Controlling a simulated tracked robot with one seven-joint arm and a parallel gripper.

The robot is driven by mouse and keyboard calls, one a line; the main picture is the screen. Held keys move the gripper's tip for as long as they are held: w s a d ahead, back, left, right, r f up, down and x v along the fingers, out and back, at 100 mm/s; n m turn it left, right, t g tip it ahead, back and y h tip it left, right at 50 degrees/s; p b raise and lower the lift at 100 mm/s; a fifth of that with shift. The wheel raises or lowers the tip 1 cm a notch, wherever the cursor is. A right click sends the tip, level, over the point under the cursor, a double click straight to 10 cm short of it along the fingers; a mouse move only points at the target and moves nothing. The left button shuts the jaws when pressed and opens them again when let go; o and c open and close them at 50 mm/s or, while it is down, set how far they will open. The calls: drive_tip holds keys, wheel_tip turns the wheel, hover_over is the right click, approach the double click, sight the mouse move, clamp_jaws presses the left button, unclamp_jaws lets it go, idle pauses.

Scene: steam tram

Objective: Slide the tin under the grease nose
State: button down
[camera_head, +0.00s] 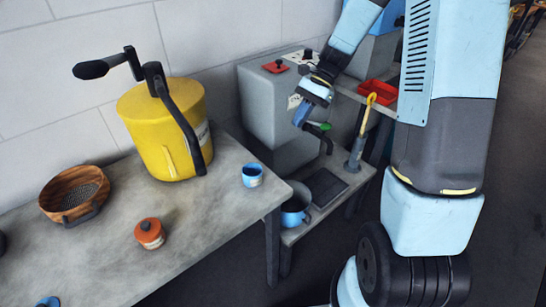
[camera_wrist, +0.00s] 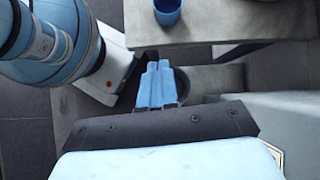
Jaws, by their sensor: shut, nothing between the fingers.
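My gripper (camera_head: 302,113) is shut and empty, pointing down in front of the grey machine (camera_head: 268,108). In the wrist view its blue fingers (camera_wrist: 158,68) are together. A dark part with a green tip (camera_head: 322,126) juts from the machine beside my fingers; it may be the grease nose, partly hidden by my gripper. A blue round tin (camera_head: 293,216) stands on the low shelf, left of a dark plate (camera_head: 325,187) and below my gripper. A smaller blue cup (camera_head: 252,175) stands on the table corner and shows in the wrist view (camera_wrist: 167,10). Which one the task means is unclear.
The grey table (camera_head: 205,215) holds a yellow can (camera_head: 160,130) with a black handle, a wooden sieve (camera_head: 74,194) and an orange-lidded jar (camera_head: 149,233). A yellow-handled brush (camera_head: 364,128) stands in a grey holder right of the plate. A red tray (camera_head: 378,93) lies behind.

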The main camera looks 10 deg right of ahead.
sight(252, 175)
drive_tip(key=shift+m+g+y, duration=0.3)
drive_tip(key=shift+m+y, duration=0.2)
drive_tip(key=shift+m, duration=0.1)
drive_tip(key=shift+w+a+x, duration=0.2)
drive_tip(key=shift+x, duration=2.3)
drive_tip(key=shift+w+a+x, duration=0.2)
drive_tip(key=shift+w+x, duration=0.05)
drive_tip(key=shift+x, duration=2.25)
drive_tip(key=shift+w+a+x, duration=0.15)
drive_tip(key=shift+w+x, duration=0.05)
drive_tip(key=shift+x, duration=2.3)
drive_tip(key=shift+r, duration=0.1)
